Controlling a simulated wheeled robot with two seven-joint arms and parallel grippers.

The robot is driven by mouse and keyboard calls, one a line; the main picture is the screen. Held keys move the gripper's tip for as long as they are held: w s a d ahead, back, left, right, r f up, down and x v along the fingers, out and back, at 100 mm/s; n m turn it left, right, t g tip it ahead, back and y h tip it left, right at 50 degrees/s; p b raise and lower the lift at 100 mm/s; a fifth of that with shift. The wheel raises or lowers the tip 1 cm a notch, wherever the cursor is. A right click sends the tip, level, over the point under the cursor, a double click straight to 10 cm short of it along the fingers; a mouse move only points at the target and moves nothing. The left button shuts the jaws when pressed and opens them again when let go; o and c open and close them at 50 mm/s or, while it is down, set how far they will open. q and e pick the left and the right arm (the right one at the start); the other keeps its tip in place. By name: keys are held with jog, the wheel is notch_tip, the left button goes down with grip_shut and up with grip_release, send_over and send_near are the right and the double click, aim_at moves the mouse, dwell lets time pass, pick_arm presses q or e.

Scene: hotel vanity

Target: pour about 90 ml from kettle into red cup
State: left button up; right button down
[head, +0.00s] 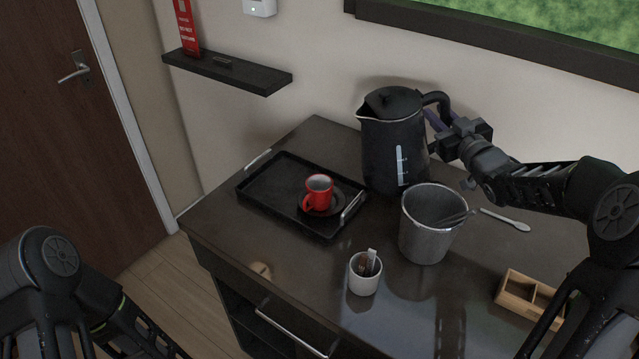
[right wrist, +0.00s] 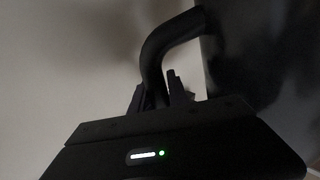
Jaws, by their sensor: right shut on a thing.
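The black kettle (head: 388,150) stands upright at the back of the dark vanity top, its spout facing left. My right gripper (head: 445,122) is shut on the kettle's handle at its right side. In the right wrist view the handle (right wrist: 165,55) runs down between the fingers (right wrist: 165,95), beside the dark kettle body (right wrist: 255,50). The red cup (head: 318,192) stands upright on a dark saucer (head: 335,206) at the right end of the black tray (head: 268,182), left of the kettle. My left arm shows at lower left, but its gripper is not in view. Liquid inside the kettle and cup is not visible.
A grey metal bucket (head: 428,232) with tongs stands just in front of the kettle. A wall shelf (head: 228,72) hangs above the tray.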

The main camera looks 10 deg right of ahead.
jog(key=r+m+p, duration=0.2)
jog(key=p, duration=0.1)
jog(key=shift+w+d+r+p, duration=0.1)
jog(key=shift+d+r+p, duration=0.2)
jog(key=shift+d, duration=0.05)
jog(key=shift+w+r+m+p, duration=0.1)
jog(key=shift+r+m+p, duration=0.25)
jog(key=shift+m, duration=0.15)
dwell(2.3)
